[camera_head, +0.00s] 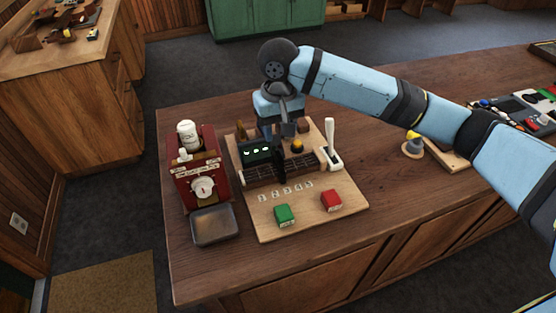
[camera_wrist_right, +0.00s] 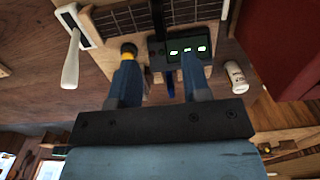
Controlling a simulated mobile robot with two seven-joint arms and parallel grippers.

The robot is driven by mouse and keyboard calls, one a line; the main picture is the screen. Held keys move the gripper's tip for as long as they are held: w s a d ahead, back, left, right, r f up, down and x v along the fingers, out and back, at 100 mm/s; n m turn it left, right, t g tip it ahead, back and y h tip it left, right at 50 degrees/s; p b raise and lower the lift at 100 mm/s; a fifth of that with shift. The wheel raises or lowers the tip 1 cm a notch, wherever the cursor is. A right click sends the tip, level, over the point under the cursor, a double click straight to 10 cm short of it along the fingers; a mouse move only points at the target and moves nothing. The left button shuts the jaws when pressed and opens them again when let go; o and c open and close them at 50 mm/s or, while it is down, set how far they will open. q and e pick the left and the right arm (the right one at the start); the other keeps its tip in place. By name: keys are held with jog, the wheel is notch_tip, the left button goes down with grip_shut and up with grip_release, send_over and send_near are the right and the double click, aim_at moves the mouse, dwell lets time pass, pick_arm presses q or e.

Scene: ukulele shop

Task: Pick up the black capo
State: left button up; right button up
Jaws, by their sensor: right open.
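The black capo (camera_head: 279,164) stands upright across the dark fretboard (camera_head: 305,163) on the light wooden board, beside a small black box with lit green marks (camera_head: 256,151). My right gripper (camera_head: 282,132) is open just behind and above the capo. In the right wrist view the black capo (camera_wrist_right: 158,18) shows beyond the gap between the two spread fingers of the right gripper (camera_wrist_right: 160,62). Nothing is visibly held between them. My left gripper is not in view.
A red machine (camera_head: 202,170) with a metal tray (camera_head: 213,226) stands left of the wooden board (camera_head: 330,224). A white-handled lever (camera_head: 330,145) is close right of the fretboard. A green block (camera_head: 284,215) and a red block (camera_head: 330,201) sit in front. Bare tabletop (camera_head: 420,200) lies right.

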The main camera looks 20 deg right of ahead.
aim_at(279, 154)
notch_tip(279, 154, down, 9)
jog(key=shift+w+f+p, duration=0.1)
jog(key=shift+w+p, duration=0.05)
jog(key=shift+p, duration=0.15)
grip_shut()
